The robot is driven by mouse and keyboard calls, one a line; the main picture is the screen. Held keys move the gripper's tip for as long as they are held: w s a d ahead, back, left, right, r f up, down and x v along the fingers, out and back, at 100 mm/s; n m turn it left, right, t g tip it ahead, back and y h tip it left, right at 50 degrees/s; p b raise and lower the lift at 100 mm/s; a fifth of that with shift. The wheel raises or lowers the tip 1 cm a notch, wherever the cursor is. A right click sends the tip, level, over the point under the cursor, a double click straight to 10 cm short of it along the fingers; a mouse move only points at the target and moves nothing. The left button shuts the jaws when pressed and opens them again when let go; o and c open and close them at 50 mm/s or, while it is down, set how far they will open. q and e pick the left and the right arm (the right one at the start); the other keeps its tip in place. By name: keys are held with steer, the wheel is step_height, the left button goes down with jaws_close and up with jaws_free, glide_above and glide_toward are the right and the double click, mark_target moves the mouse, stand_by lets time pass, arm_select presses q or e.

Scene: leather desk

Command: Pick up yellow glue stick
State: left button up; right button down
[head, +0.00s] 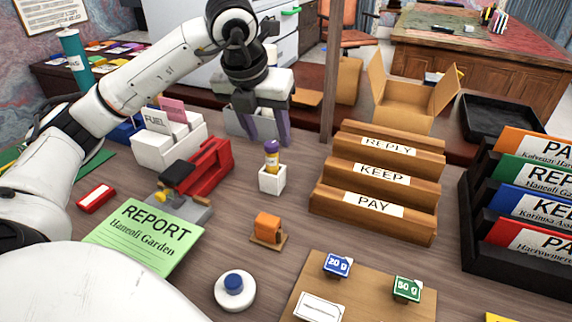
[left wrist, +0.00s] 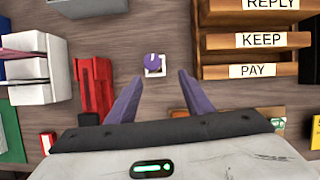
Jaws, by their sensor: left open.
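The yellow glue stick (head: 271,159) stands upright in a small white square holder (head: 272,179) on the desk. It has a purple cap and a purple band. In the left wrist view, its round purple cap (left wrist: 152,60) shows from above inside the white holder (left wrist: 155,71), ahead of the fingertips and roughly between their lines. My left gripper (head: 267,138) is open and empty, with its purple fingers pointing down above and behind the glue stick in the head view. The fingers (left wrist: 161,78) are apart and do not touch it. My right gripper is not in view.
A red stapler-like tool (head: 208,166) stands left of the holder. A wooden sorter (head: 378,185) labelled REPLY, KEEP and PAY is on the right. An orange block (head: 267,227) sits nearer the front. A white box of cards (head: 168,145) stands at the left.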

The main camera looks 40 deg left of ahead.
mark_target(270, 146)
arm_select(q)
steer(key=f, duration=0.1)
steer(key=w+a+f, duration=0.1)
steer(key=a+f, duration=0.1)
steer(key=shift+w+f, duration=0.15)
steer(key=shift+f, duration=0.1)
steer(key=x, duration=0.6)
steer(key=shift+w+r+b, duration=0.15)
steer(key=shift+b, duration=0.2)
steer(key=c, duration=1.1)
